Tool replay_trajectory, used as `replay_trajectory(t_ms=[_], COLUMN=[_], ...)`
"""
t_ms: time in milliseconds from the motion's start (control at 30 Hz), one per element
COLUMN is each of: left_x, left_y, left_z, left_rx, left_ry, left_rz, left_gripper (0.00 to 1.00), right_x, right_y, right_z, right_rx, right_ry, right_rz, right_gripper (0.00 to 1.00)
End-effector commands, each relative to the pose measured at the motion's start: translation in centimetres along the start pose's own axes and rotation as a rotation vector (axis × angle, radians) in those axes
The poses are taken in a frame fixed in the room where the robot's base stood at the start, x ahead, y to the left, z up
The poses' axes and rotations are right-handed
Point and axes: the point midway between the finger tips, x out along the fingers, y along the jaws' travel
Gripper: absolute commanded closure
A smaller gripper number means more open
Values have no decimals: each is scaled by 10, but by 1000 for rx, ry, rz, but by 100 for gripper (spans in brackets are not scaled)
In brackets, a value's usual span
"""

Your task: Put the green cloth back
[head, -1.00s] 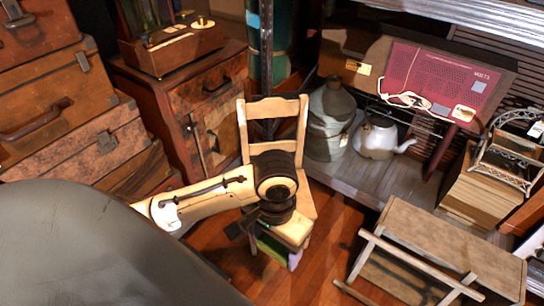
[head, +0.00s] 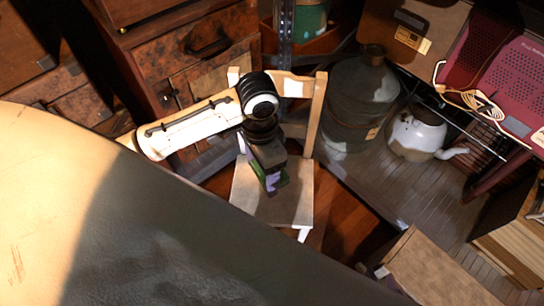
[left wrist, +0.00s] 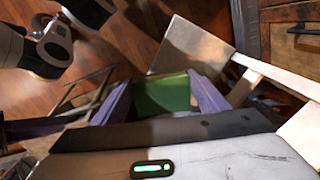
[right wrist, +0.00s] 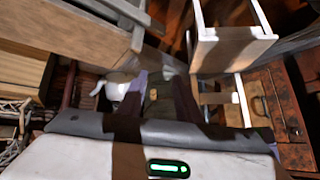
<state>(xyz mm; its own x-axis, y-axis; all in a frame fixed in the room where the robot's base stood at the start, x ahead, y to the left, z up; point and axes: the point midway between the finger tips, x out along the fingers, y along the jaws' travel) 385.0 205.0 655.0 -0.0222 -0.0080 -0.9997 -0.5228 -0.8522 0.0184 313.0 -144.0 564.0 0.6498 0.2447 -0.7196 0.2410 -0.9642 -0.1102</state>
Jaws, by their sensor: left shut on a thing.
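The green cloth (head: 281,180) is in my left gripper (head: 271,186), seen in front of the chair seat in the head view. Only a small part shows there; I cannot tell whether it touches the seat. In the left wrist view the cloth (left wrist: 162,95) is a flat green patch between the two purple fingers of the left gripper (left wrist: 160,84), which are shut on it. My right gripper (right wrist: 160,78) shows only in the right wrist view, its purple fingers apart with nothing held between them.
The wooden chair (head: 260,203) stands by a worn cabinet (head: 190,60). A grey metal can (head: 357,100) and a white kettle (head: 415,135) stand on a low shelf to the right. A small wooden table (head: 440,272) is at the lower right. Some wooden floor is bare.

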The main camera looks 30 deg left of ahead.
Motion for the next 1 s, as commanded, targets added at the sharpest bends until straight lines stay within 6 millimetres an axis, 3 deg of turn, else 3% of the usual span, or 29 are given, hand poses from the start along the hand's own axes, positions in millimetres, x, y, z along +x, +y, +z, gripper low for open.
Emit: replay_trajectory(t_ms=[33,100,500,733,1000], left_x=[30,52,161,189,212], left_y=[-9,-18,-84,-112,-118], left_z=[-8,-17,-64,-78,-80], left_rx=[91,236,1013,1285,1359], left_ry=[-1,-3,0,0,-2], left_rz=[-1,1,-11,-29,-31], left_gripper=[53,53,53,53,53], right_x=[18,28,75,85,88], right_y=[0,-3,-16,-22,-28], right_z=[11,16,46,55,54], right_rx=[-3,-4,-20,-31,-32], right_ry=[0,-8,-51,-69,-62], right_rz=[-9,-22,-99,-128,-152], right_gripper=[69,69,69,69,69])
